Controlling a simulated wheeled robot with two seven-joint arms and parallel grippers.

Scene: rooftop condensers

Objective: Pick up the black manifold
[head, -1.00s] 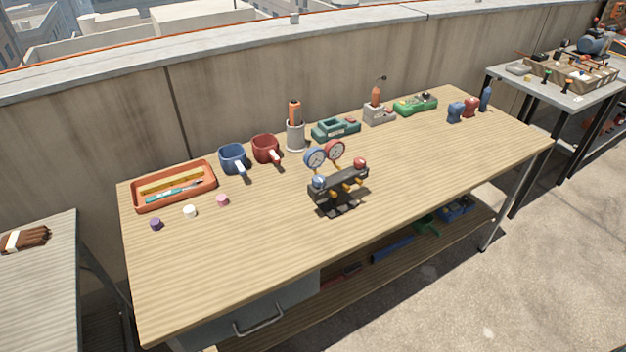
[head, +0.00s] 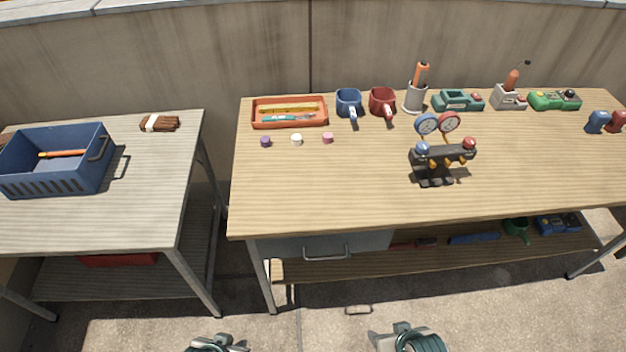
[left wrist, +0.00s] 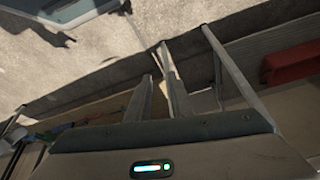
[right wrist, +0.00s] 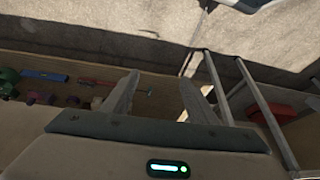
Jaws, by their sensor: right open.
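The black manifold (head: 443,163) stands upright on the wooden workbench (head: 330,190), right of its middle in the head view. It has a blue and a red gauge on top, a blue and a red knob at its ends, and yellowish fittings below. My left gripper (head: 216,344) and right gripper (head: 404,340) are at the bottom edge of the head view, in front of the bench and well away from the manifold. In the wrist views, the left fingers (left wrist: 159,78) are a little apart and the right fingers (right wrist: 160,78) are wide apart, both empty.
Behind the manifold are a red mug (head: 382,101), a blue mug (head: 348,102), a cup holding an orange-handled tool (head: 415,97) and a green device (head: 458,100). An orange tray (head: 289,112) and small caps lie left. A grey table (head: 160,200) holds a blue crate (head: 60,170).

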